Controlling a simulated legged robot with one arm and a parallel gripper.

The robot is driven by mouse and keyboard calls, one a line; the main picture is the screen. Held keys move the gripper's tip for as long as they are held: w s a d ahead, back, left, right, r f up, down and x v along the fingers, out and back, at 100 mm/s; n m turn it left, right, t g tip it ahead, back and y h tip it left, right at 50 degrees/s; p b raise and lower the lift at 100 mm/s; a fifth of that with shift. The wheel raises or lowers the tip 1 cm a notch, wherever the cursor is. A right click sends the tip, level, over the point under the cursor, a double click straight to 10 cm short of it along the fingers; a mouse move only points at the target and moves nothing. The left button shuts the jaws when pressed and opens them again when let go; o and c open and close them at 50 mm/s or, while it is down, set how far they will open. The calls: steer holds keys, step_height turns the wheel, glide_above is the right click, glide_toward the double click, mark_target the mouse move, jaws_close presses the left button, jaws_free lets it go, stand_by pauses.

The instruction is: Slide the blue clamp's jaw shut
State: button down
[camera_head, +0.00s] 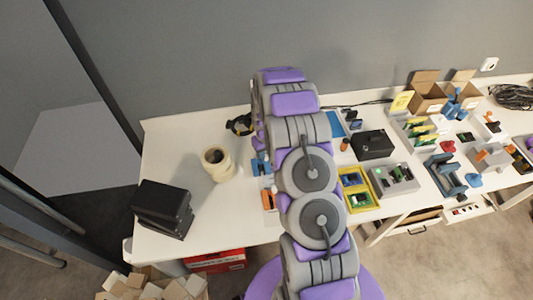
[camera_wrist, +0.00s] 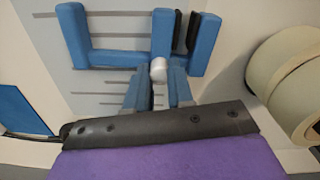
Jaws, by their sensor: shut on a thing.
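In the wrist view the blue clamp (camera_wrist: 118,58) lies on a grey surface with dark lines. It has a blue upright at its left end and two closer blue uprights at its right. Dark pads face each other between the sliding jaw (camera_wrist: 163,32) and the right upright (camera_wrist: 205,45), with a narrow gap between them. A white knob (camera_wrist: 158,70) sits at the foot of the jaw. My gripper (camera_wrist: 158,84) has its two bluish fingers closed on the knob. In the head view my arm hides most of the clamp; only blue bits (camera_head: 262,166) show beside it.
Rolls of tape (camera_wrist: 292,75) stand close to the right of my gripper. A blue panel (camera_wrist: 20,110) lies to the left. In the head view a black box (camera_head: 162,208) stands at the table's left, and trays and cartons fill the right side.

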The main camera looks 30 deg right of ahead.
steer(key=shift+a+r, duration=0.1)
steer(key=shift+a, duration=0.15)
steer(key=shift+d, duration=0.1)
steer(key=shift+w, duration=0.1)
steer(key=shift+w+p, duration=0.15)
steer(key=shift+p, duration=0.3)
